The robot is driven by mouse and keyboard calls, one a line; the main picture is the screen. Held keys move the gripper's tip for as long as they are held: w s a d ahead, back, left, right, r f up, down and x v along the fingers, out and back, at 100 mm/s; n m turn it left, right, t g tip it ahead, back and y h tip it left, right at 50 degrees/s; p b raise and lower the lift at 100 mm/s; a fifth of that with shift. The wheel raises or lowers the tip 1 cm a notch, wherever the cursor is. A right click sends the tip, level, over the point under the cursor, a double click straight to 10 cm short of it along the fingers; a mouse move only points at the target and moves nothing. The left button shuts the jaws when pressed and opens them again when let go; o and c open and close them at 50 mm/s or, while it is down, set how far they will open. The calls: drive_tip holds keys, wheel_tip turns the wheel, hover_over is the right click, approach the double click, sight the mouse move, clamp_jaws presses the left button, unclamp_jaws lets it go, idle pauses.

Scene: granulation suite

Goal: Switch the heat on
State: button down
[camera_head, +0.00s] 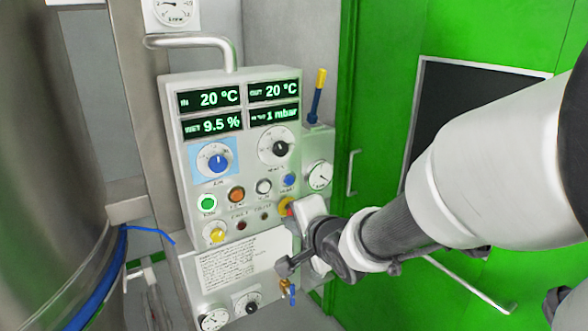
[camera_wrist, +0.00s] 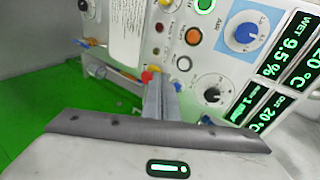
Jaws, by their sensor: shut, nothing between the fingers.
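The control panel (camera_head: 180,150) stands upright in the head view, with lit displays, two dials and a row of round buttons. The green button (camera_head: 208,203) is lit. Right of it are the orange button (camera_head: 236,195), white button (camera_head: 264,186) and blue button (camera_head: 289,180). Their small labels cannot be read, so I cannot tell which control is heat. The orange button (camera_wrist: 193,37) also shows in the wrist view. My gripper (camera_wrist: 160,90) is shut and empty, its fingers pointing at the panel beside the red-and-yellow stop button (camera_wrist: 148,75). Contact cannot be judged.
The blue-backed dial (camera_head: 214,161) and black dial (camera_head: 280,148) sit above the buttons. A yellow knob (camera_head: 217,235) is at lower left. A steel vessel (camera_head: 50,180) stands left, a green wall (camera_head: 400,60) right. A brass valve (camera_head: 287,286) hangs below my gripper.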

drive_tip(key=a+y, duration=0.1)
drive_tip(key=a, duration=0.1)
drive_tip(key=a+r+y, duration=0.1)
drive_tip(key=a+y, duration=0.1)
drive_tip(key=a, duration=0.1)
drive_tip(key=shift+a+r+t, duration=0.2)
drive_tip(key=shift+t, duration=0.1)
drive_tip(key=shift+w, duration=0.15)
approach(238, 197)
drive_tip(key=x, duration=0.4)
drive_tip(key=shift+w+a+f+b, duration=0.2)
drive_tip(key=shift+w+a+b, duration=0.05)
drive_tip(key=shift+b, duration=0.05)
drive_tip(key=shift+w+a, duration=0.3)
drive_tip(key=shift+w, duration=0.3)
